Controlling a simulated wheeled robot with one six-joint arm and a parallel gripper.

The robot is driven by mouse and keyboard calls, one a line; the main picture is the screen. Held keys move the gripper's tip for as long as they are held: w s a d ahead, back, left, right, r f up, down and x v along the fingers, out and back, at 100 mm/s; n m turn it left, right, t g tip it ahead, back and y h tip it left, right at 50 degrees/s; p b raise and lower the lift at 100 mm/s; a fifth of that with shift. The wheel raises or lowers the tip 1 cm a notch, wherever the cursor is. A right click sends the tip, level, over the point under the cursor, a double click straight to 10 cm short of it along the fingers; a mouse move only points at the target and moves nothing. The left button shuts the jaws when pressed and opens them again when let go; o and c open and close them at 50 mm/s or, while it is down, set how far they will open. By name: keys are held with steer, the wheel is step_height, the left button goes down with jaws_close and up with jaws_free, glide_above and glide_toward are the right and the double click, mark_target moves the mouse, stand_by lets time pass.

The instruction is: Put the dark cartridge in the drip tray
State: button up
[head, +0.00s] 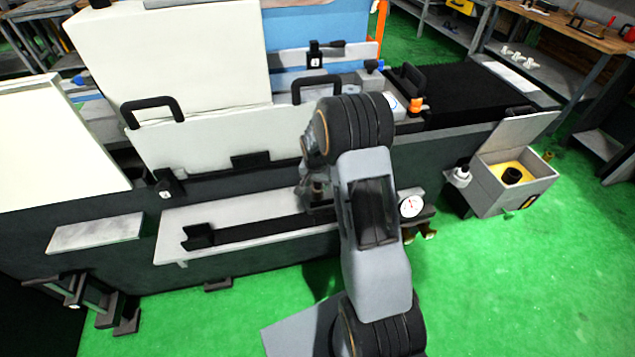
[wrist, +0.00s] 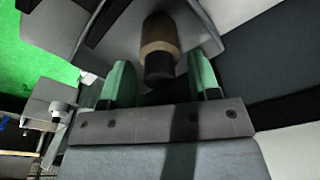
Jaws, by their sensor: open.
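A dark cylinder with a tan band and black end (wrist: 160,50) stands between and just beyond my gripper's fingers in the wrist view; it looks like the dark cartridge. My gripper (wrist: 162,82) is open, with green fingers apart on either side of it. In the head view my arm hides most of the gripper; a small brownish part (head: 318,187) shows beside it. Another dark cylinder (head: 511,174) sits in the yellow-lined box (head: 515,196) at right. A pale shelf with a dark channel (head: 175,252) lies along the machine's front; I cannot tell whether it is the drip tray.
The large grinder has a pale front guard (head: 215,140) with black handles. A round gauge (head: 411,206) sits just right of my arm. Green floor (head: 480,300) is clear at the front right.

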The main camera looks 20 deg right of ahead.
mark_target(316, 190)
step_height(316, 190, up, 11)
steer(key=s+a+r+n+t, duration=0.1)
steer(key=s+a+r+n, duration=0.2)
steer(key=s, duration=0.4)
steer(key=s+a+r+n, duration=0.3)
steer(key=s+a, duration=0.1)
steer(key=s, duration=0.3)
steer(key=s+a+r+n+t+y, duration=0.1)
steer(key=s+a+r+n, duration=0.2)
steer(key=s, duration=0.5)
steer(key=shift+a+r+t, duration=0.3)
steer(key=shift+a, duration=0.1)
steer(key=shift+c, duration=0.5)
